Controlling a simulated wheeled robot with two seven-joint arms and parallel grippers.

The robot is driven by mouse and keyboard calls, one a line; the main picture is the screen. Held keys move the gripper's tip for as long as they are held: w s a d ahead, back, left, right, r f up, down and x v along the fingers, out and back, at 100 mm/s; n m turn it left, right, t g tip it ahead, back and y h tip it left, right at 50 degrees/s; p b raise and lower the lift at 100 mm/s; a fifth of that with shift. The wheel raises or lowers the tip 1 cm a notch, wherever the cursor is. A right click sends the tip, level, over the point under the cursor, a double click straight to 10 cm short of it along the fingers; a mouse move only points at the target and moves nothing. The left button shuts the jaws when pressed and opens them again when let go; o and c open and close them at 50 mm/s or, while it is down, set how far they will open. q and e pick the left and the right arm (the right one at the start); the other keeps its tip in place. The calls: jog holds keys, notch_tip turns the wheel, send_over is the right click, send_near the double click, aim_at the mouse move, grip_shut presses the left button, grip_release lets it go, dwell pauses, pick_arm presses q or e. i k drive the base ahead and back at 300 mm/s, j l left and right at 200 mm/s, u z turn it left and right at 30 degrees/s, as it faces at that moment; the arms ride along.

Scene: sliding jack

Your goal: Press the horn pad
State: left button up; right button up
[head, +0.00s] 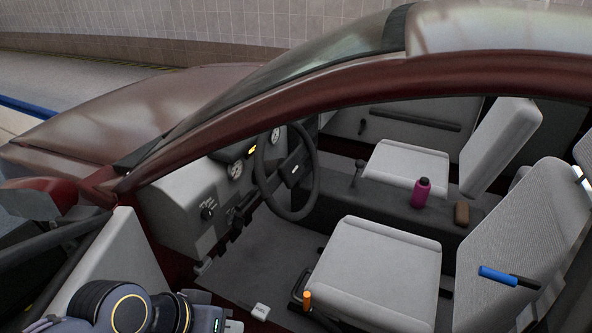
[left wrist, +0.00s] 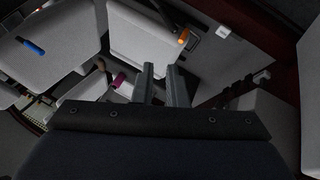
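The horn pad (head: 294,169) is the dark hub with a small pale mark at the middle of the black steering wheel (head: 315,185). The wheel stands in front of the grey dashboard in the head view. My left arm shows at the bottom left of the head view, outside the car's door opening and well apart from the wheel. My left gripper (left wrist: 161,72) shows in the left wrist view with a gap between its two fingers and nothing between them. I cannot make out the horn pad in the left wrist view. My right gripper is not in view.
A magenta bottle (head: 421,192) and brown block (head: 461,213) stand on the console. A blue-handled item (head: 498,275) is at the seat back. The door frame (head: 250,112) arches over the opening.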

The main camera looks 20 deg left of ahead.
aim_at(291, 169)
jog(key=k+z, duration=0.15)
jog(key=z, duration=0.25)
jog(key=k+l+z, duration=0.1)
jog(key=z, duration=0.3)
jog(key=k+l+z, duration=0.15)
jog(key=z, duration=0.3)
jog(key=i+j, duration=0.1)
jog(key=j, duration=1.35)
jog(key=i, duration=0.05)
